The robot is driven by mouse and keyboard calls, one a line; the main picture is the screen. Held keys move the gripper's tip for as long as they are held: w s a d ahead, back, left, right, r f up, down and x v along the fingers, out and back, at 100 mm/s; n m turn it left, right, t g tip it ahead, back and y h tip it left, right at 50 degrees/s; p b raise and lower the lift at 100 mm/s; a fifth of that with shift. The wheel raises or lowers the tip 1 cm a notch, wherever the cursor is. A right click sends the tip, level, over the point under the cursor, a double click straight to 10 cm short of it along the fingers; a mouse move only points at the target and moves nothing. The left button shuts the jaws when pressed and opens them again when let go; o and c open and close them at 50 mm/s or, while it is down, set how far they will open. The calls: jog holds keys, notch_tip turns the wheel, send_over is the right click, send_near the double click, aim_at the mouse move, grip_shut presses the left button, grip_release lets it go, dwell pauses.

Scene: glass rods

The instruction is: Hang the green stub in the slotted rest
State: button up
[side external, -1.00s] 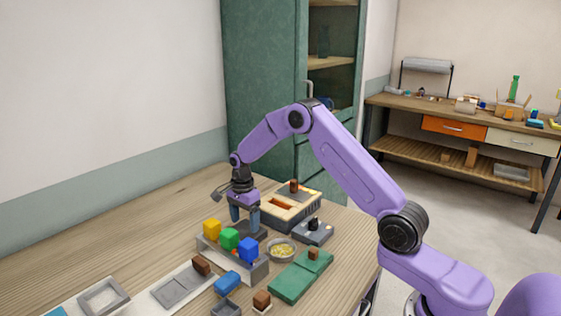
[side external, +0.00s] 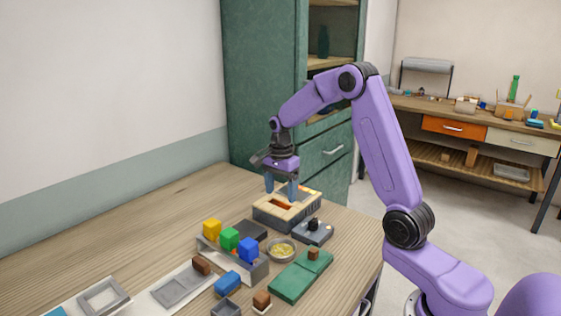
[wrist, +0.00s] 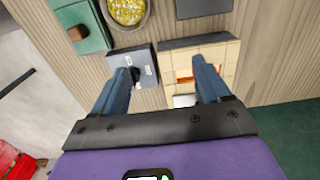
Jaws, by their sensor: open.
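The green stub (side external: 229,239) shows as a bright green block between a yellow block (side external: 211,229) and a blue block (side external: 247,249). All three sit along a long grey holder (side external: 258,270), which looks like the slotted rest; its slots are too small to make out. My gripper (side external: 280,190) is open and empty, above the cream box with a glowing orange slot (side external: 284,207), well behind and to the right of the green stub. In the wrist view, my two fingers (wrist: 165,75) are spread apart with nothing between them. The green stub is not in the wrist view.
A bowl of yellow bits (side external: 282,250), a grey box with a black knob (side external: 313,233) and a green board with a brown block (side external: 301,277) stand right of the holder. A dark pad (side external: 250,230) lies behind it. The table's back left is clear.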

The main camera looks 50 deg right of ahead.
jog(key=s+d+r, duration=0.3)
jog(key=s, duration=0.4)
send_near(280, 200)
jog(key=f, duration=0.2)
jog(key=s+a+f, duration=0.1)
jog(key=a+f, duration=0.1)
jog(key=f, duration=0.1)
jog(key=shift+s+f, duration=0.25)
jog(key=shift+f, duration=0.1)
notch_tip(280, 200, down, 3)
jog(key=shift+r, duration=0.1)
notch_tip(280, 200, up, 15)
jog(key=s+a+r+n, duration=0.15)
jog(key=a+n, duration=0.25)
jog(key=a, duration=0.4)
jog(key=s+a+r+n, duration=0.1)
jog(key=s+a+n, duration=0.25)
jog(key=a, duration=0.35)
jog(key=s+a+n, duration=0.7)
jog(key=s, duration=0.4)
jog(key=s+a+n, duration=0.7)
jog(key=s, duration=0.3)
jog(key=s+d+f+n, duration=0.1)
jog(key=s+n, duration=0.3)
jog(key=s, duration=0.3)
jog(key=s+d+f+n, duration=0.2)
jog(key=s+n, duration=0.3)
jog(key=s, duration=0.2)
